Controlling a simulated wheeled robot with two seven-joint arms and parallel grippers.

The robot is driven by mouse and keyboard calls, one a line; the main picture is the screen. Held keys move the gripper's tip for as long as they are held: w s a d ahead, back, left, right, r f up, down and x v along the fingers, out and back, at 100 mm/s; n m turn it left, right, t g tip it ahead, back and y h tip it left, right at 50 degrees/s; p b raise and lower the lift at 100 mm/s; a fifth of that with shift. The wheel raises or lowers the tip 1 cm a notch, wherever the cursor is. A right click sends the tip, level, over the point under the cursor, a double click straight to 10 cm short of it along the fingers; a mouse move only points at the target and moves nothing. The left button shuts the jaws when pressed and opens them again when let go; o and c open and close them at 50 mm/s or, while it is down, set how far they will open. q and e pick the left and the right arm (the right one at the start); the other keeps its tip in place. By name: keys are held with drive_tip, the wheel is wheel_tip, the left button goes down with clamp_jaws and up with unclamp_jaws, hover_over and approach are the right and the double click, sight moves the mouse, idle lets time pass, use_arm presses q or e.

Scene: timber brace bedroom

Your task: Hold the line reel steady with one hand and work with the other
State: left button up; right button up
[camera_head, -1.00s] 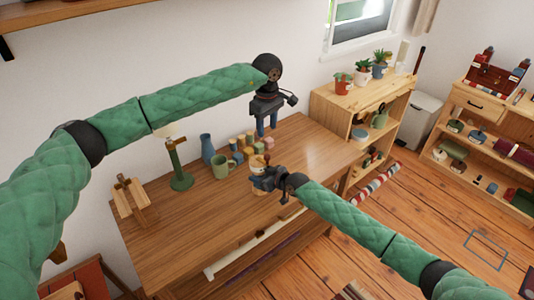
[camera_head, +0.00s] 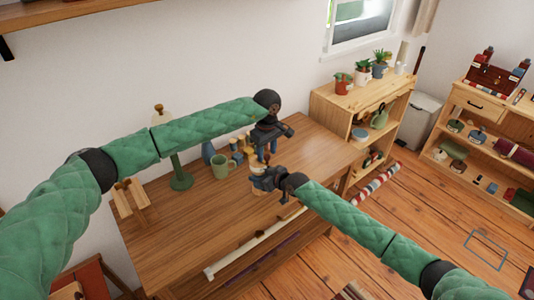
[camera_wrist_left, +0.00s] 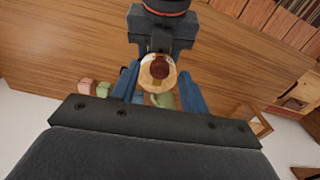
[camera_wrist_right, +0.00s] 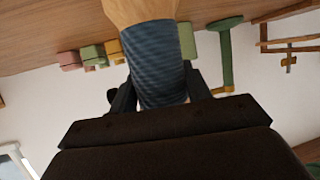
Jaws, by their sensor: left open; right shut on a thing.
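The line reel (camera_head: 257,190) stands on the wooden table (camera_head: 200,235), partly hidden by my grippers. The right wrist view shows its blue wound line (camera_wrist_right: 158,70) and a pale wooden flange. My right gripper (camera_head: 263,180) is shut on the reel from the side. My left gripper (camera_head: 267,156) is open, just above the reel and pointing down. In the left wrist view, the reel's round top with a dark red knob (camera_wrist_left: 158,70) shows between the open blue fingers. I cannot tell whether they touch it.
A green mug (camera_head: 221,166), a blue vase (camera_head: 208,152) and several coloured blocks (camera_head: 238,150) stand behind the reel. A green stand (camera_head: 181,178) and a wooden rack (camera_head: 130,200) are to the left. The table's front left is clear.

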use_arm(q)
drive_tip(key=shift+f, duration=0.55)
clamp_jaws()
use_arm(e)
drive_tip(key=shift+f, duration=0.1)
use_arm(q)
drive_tip(key=shift+w, duration=0.1)
